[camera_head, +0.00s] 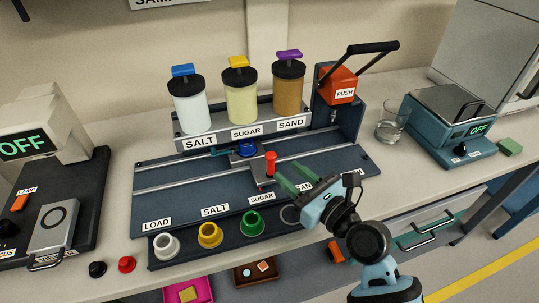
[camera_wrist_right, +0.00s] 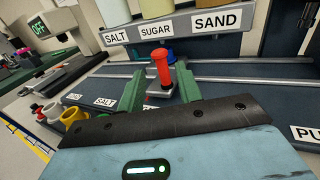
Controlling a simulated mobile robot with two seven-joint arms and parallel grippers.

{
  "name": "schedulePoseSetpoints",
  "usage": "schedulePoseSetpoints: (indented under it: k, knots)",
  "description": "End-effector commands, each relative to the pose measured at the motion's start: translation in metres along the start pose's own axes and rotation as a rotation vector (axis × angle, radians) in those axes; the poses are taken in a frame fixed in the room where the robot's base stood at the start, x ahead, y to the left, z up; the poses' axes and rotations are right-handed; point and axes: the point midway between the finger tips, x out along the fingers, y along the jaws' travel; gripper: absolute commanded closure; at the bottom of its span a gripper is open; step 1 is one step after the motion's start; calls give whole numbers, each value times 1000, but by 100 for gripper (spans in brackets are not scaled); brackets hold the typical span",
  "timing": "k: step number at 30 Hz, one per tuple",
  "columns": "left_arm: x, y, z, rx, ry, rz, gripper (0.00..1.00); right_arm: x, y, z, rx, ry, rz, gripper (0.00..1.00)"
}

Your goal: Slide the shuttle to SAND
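The shuttle (camera_head: 262,178) is a grey carriage with an upright red handle (camera_head: 270,163), on the rails of the dark blue station. It stands in line with the SUGAR label on the front edge, left of the SAND label (camera_head: 291,123). A blue cup (camera_head: 247,148) sits at its back end, below the SUGAR hopper. My right gripper (camera_head: 289,180) is open just right of and in front of the handle. In the right wrist view the red handle (camera_wrist_right: 161,68) shows beyond and between the green fingers (camera_wrist_right: 159,92), seemingly untouched. My left gripper is out of view.
Salt, sugar and sand hoppers (camera_head: 240,98) stand behind the rails. A red PUSH press (camera_head: 338,87) with a black lever is at the right end, near a glass (camera_head: 392,124). Coloured cups (camera_head: 210,234) line the front. The rail right of the shuttle looks clear.

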Motion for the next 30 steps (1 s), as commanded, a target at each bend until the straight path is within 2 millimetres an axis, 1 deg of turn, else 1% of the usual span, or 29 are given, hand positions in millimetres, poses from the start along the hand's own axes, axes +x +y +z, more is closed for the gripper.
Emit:
schedulePoseSetpoints:
  k: [9,15,19,26,30]
  knots:
    - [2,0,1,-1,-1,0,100,46,0,1,-2,-1,0,65]
    - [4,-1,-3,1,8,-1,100,66,0,1,-2,-1,0,65]
    - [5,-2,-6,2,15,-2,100,71,0,0,-2,0,-1,65]
    - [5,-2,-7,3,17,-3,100,71,0,1,-2,0,-1,65]
    - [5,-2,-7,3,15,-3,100,71,0,1,-2,0,-1,82]
